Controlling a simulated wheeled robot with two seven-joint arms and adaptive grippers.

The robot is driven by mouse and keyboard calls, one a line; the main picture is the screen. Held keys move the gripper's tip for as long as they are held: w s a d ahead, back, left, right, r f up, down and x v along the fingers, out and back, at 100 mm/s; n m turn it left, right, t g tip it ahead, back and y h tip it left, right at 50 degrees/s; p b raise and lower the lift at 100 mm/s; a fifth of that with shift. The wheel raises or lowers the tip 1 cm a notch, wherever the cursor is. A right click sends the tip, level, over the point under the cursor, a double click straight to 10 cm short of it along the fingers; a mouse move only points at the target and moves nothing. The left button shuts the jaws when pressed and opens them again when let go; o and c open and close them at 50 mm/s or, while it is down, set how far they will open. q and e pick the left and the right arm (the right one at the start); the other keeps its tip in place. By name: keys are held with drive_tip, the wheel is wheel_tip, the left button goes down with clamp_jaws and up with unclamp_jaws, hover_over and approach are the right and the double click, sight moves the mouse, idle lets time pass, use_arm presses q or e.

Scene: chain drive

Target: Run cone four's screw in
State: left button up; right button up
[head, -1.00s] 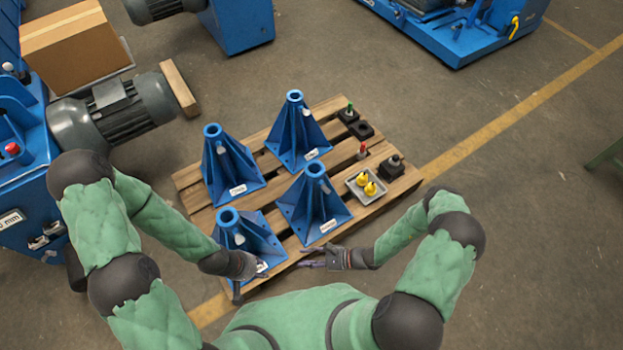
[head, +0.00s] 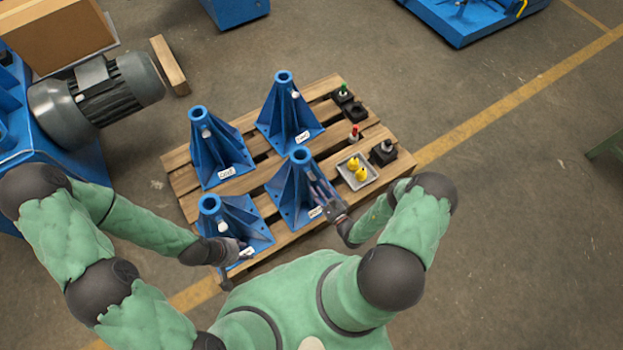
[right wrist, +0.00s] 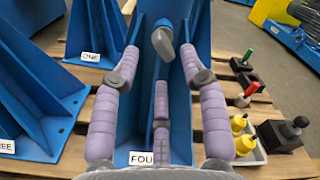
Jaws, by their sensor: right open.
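Cone four (head: 287,191) is a blue ribbed cone at the front right of the group; its label partly shows in the right wrist view (right wrist: 140,158). Its screw (right wrist: 163,42) is a grey knob with a rounded lever, sticking out of the cone's upper side. My right gripper (right wrist: 160,58) is open, its purple-padded fingers spread either side of the screw, with the third finger below it. I see no clear contact. In the head view the right gripper (head: 324,192) is in front of cone four. My left gripper (head: 240,246) is low by cone three (head: 225,222); its fingers are unclear.
Cone one (head: 290,112) and another blue cone (head: 213,150) stand behind on the wooden pallet (head: 180,182). To the right are a grey tray (head: 373,180) with yellow pieces, a black block (head: 383,156), a red-topped piece (head: 354,132) and a green-topped one (head: 343,91).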

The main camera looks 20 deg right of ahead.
sight(312, 179)
drive_tip(key=w, duration=0.3)
drive_tip(key=w+b, duration=0.1)
drive_tip(key=w, duration=0.1)
drive_tip(key=shift+w+a, duration=0.35)
drive_tip(key=shift+a, duration=0.05)
clamp_jaws()
